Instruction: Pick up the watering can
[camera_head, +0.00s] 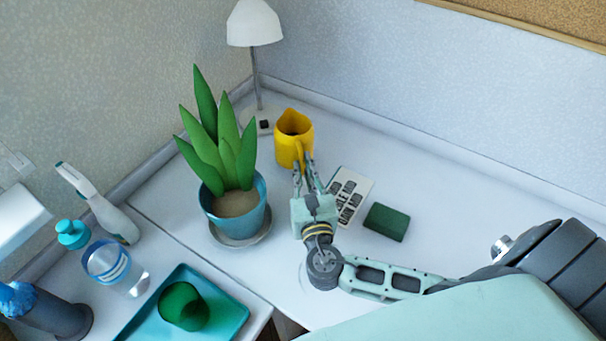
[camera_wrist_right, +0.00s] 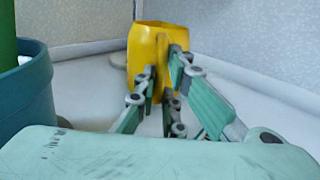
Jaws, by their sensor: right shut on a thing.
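The yellow watering can (camera_head: 292,135) stands near the back of the white counter, close to the lamp. My right gripper (camera_head: 303,168) reaches it from the front, with its fingers closed around the can's near-side handle. In the right wrist view the can (camera_wrist_right: 147,47) is straight ahead and upright, and the fingers of my right gripper (camera_wrist_right: 170,85) are on either side of its handle. I cannot tell whether the can touches the counter. My left gripper is not in view.
A potted plant (camera_head: 236,215) stands left of my right gripper. A white lamp (camera_head: 255,25) is behind the can. A printed card (camera_head: 352,187) and a green block (camera_head: 386,222) lie to the right. A teal tray (camera_head: 232,318) is at front left. The right rear counter is clear.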

